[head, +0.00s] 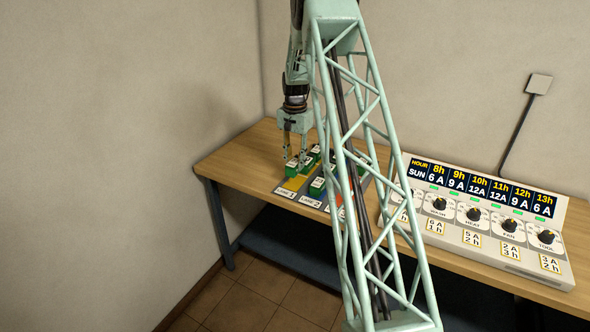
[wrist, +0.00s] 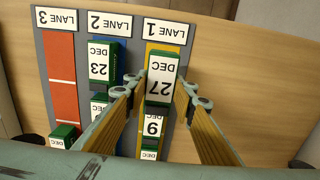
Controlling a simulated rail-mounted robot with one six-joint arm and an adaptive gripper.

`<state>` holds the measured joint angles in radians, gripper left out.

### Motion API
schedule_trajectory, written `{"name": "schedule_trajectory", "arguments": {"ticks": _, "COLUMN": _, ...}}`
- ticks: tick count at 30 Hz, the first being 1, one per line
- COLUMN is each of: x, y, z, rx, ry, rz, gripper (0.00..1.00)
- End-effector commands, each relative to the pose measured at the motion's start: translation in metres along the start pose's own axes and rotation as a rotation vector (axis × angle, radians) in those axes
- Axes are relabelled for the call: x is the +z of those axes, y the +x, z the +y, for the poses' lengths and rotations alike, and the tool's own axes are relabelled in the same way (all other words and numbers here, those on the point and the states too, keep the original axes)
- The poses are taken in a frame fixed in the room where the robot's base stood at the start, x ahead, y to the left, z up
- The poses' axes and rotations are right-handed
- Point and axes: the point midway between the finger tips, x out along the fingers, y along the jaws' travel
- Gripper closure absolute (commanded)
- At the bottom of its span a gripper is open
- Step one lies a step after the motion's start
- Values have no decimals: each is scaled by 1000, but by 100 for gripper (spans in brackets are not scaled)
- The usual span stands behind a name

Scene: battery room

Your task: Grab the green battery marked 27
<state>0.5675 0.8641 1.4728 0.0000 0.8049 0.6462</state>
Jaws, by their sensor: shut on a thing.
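The green battery marked DEC 27 (wrist: 160,78) is upside down in the wrist view, at the lane 1 end of the board. My gripper (wrist: 164,84) is shut on it, one finger on each side. In the head view my gripper (head: 297,158) points down over the left part of the board, with a green battery (head: 292,167) at its fingertips. I cannot tell whether the battery touches the board.
A DEC 9 battery (wrist: 152,126) sits close behind in lane 1. A DEC 23 battery (wrist: 100,66) stands in lane 2, another battery (wrist: 64,134) in lane 3. A control panel (head: 480,215) stands right on the wooden table (head: 235,160). My arm hides part of the board.

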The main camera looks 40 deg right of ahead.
Motion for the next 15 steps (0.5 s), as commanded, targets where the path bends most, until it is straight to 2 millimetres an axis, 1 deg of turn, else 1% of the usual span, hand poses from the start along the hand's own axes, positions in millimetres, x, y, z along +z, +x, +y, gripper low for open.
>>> {"name": "schedule_trajectory", "arguments": {"ticks": 1, "x": -1, "y": -9, "z": -1, "rx": -2, "ry": 0, "rz": 3, "gripper": 95}}
{"name": "schedule_trajectory", "arguments": {"ticks": 6, "x": -1, "y": -27, "z": 0, "rx": -1, "ry": 0, "rz": 2, "gripper": 95}}
{"name": "schedule_trajectory", "arguments": {"ticks": 10, "x": -1, "y": -36, "z": 0, "rx": -1, "ry": 0, "rz": 2, "gripper": 95}}
{"name": "schedule_trajectory", "arguments": {"ticks": 15, "x": 0, "y": -40, "z": 0, "rx": -1, "ry": 0, "rz": 1, "gripper": 95}}
